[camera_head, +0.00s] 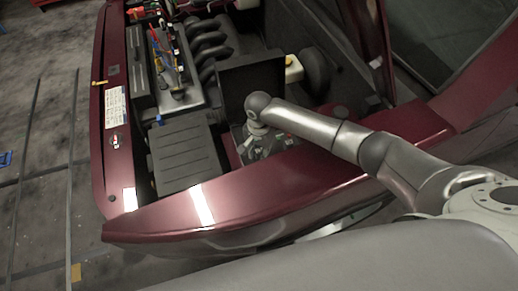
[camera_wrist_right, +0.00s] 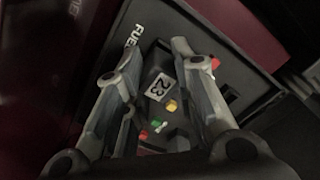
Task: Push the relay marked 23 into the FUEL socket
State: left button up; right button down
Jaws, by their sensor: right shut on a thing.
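My right gripper (camera_head: 262,143) reaches down into the engine bay, over the fuse box beside the raised dark lid. In the right wrist view, its two fingers (camera_wrist_right: 158,54) stand either side of the relay marked 23 (camera_wrist_right: 160,87), a dark block with a white label, and are shut on it. The white FUEL lettering (camera_wrist_right: 132,36) shows on the dark panel just beyond the left finger. The socket opening itself is hidden by the relay and fingers, so I cannot tell how deep the relay sits. My left gripper is not in view.
Yellow (camera_wrist_right: 171,105), green (camera_wrist_right: 156,124) and red (camera_wrist_right: 143,135) fuses sit close to the relay. The raised dark lid (camera_head: 248,85) stands behind the gripper. The maroon fender (camera_head: 290,200) runs below my right arm. A black ribbed box (camera_head: 185,158) lies to the left.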

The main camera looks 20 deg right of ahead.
jog(key=shift+f, duration=0.35)
jog(key=c, duration=1.1)
grip_release()
